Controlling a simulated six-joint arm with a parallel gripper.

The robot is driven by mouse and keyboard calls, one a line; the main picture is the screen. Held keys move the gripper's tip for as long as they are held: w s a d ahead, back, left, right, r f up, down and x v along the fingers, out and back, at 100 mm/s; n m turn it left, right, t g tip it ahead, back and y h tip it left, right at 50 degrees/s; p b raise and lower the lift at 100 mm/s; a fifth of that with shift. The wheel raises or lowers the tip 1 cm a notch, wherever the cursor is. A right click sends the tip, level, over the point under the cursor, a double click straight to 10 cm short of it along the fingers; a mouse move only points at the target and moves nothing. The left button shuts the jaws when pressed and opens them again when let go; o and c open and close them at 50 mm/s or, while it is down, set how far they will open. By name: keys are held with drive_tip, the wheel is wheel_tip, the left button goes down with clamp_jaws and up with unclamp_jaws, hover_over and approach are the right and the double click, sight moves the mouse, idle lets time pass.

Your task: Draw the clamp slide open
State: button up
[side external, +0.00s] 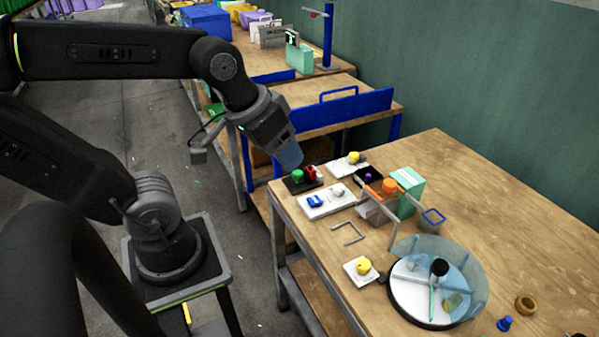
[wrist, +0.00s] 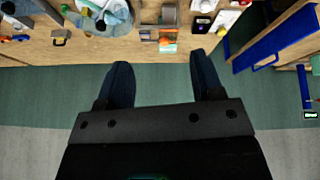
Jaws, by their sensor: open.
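My gripper (side external: 289,158) hangs in the air beyond the near left corner of the workbench, above the gap beside it. In the wrist view my gripper (wrist: 159,62) has its two blue fingers spread apart with nothing between them. A grey press-like fixture (side external: 372,212) with an orange knob (side external: 390,186) stands mid-bench beside a mint-green box (side external: 411,190). These are well apart from my gripper. I cannot tell which part is the clamp slide. The fixture seems to show small in the wrist view (wrist: 168,14).
A round white tray (side external: 408,302) with a clear bluish guard stands at the bench front. White button plates (side external: 322,207) sit on the left edge. A blue rail (side external: 345,110) borders the neighbouring bench. The bench's far right (side external: 500,215) is bare.

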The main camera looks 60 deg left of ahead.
drive_tip(key=w+a+f+n, duration=0.2)
drive_tip(key=w+a+n, duration=0.25)
drive_tip(key=n, duration=0.25)
drive_tip(key=n+g+h, duration=0.1)
drive_tip(key=n, duration=2.3)
hover_over(297, 172)
drive_tip(key=s+a, duration=0.1)
drive_tip(key=s, duration=0.4)
wheel_tip(297, 172, down, 14)
drive_tip(key=x, duration=1.3)
drive_tip(key=shift+f, duration=0.2)
clamp_jaws()
